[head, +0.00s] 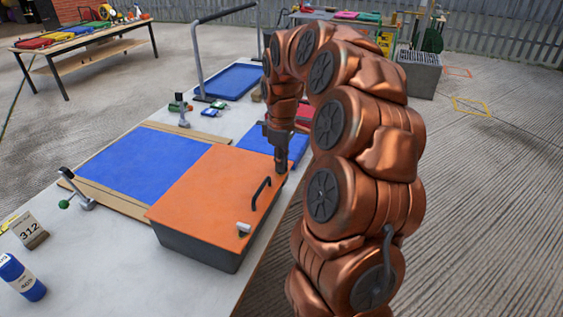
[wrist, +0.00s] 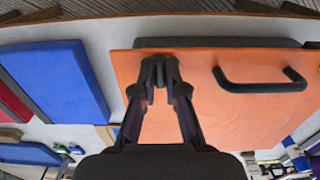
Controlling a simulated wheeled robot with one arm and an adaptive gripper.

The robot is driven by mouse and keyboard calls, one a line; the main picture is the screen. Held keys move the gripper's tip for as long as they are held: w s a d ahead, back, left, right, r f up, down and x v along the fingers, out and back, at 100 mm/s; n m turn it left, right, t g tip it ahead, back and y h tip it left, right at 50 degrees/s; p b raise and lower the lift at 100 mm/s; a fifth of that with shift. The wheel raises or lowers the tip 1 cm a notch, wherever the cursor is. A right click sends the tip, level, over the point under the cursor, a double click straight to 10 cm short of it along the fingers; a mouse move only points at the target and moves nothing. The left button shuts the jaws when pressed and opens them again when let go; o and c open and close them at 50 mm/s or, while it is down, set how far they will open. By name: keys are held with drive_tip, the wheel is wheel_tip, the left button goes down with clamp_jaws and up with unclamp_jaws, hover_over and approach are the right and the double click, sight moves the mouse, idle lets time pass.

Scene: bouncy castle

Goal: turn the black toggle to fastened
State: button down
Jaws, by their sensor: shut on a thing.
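A dark grey box (head: 195,248) with an orange lid (head: 205,195) stands on the pale table. A black handle (head: 261,193) is fixed on the lid; it also shows in the wrist view (wrist: 262,87). My gripper (head: 281,168) points down at the lid's far right corner. In the wrist view my gripper (wrist: 160,76) is shut near the lid's edge, on the small black toggle (wrist: 160,73). The fingers hide most of the toggle, so its angle cannot be told. A small pale fitting (head: 244,228) sits at the lid's near right corner.
Blue panel (head: 140,165) with wooden strips lies left of the box. Metal clamps (head: 83,192) (head: 182,112) stand beside it. A blue bottle (head: 22,278) and a card marked 312 (head: 30,230) are at the near left. Open floor lies to the right.

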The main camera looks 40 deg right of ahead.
drive_tip(key=c, duration=1.2)
unclamp_jaws()
wheel_tip(320, 180, up, 12)
